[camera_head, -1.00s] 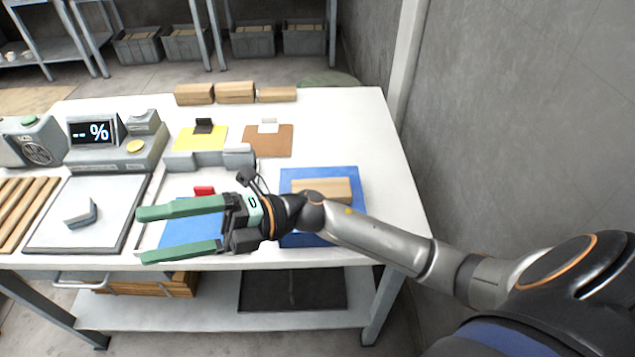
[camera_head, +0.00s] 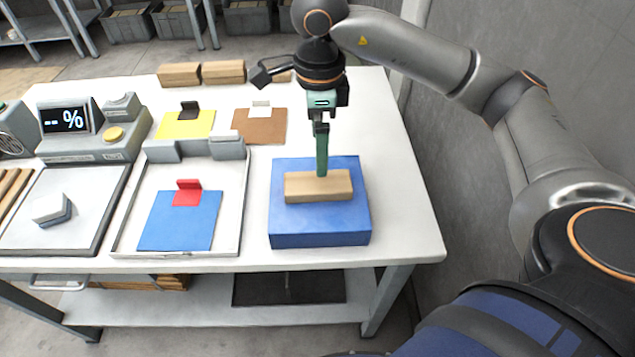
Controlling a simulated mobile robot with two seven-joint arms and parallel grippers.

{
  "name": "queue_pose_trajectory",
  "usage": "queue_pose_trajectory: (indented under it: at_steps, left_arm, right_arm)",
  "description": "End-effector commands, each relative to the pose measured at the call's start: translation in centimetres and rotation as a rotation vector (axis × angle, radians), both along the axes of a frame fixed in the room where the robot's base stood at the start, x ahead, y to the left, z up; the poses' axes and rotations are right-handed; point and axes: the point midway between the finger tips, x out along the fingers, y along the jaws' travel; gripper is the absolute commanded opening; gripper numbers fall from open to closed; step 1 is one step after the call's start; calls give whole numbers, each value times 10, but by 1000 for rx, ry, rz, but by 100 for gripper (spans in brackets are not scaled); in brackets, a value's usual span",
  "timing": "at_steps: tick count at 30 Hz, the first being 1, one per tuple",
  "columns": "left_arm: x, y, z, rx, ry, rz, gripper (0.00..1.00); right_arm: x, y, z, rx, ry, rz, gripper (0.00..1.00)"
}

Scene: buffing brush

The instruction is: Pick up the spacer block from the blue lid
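The spacer block, a light wooden block (camera_head: 305,190), lies flat on top of the blue lid (camera_head: 320,225) at the right part of the white table. My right gripper (camera_head: 321,170) points straight down over the block, its green fingertips at the block's top and far edge. The fingers are seen edge-on, one hiding the other, so their opening does not show. I cannot tell whether they touch the block. My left gripper is out of view.
Left of the lid, a white tray (camera_head: 128,235) holds a blue sheet with a red clip. Yellow (camera_head: 185,125) and brown (camera_head: 258,128) pads lie behind, with wooden blocks (camera_head: 222,72) at the far edge. A scale-like device (camera_head: 75,125) stands left. Table right of the lid is clear.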

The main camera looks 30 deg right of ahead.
Motion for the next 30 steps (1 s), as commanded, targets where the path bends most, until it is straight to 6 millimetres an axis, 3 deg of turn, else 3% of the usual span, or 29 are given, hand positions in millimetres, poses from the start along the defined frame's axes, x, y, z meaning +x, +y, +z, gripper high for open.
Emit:
queue_pose_trajectory:
  at_steps: [4, 13, 21, 30]
  left_arm:
    - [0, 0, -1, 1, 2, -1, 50]
    - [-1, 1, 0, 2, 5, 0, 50]
    - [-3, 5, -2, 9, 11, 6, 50]
    - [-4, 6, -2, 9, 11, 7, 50]
  right_arm:
    - [-1, 0, -29, 2, 5, 0, 100]
    - [1, 0, -55, 3, 4, 0, 100]
    - [5, -1, -93, 4, 5, 2, 100]
    - [6, 0, -98, 5, 1, 2, 100]
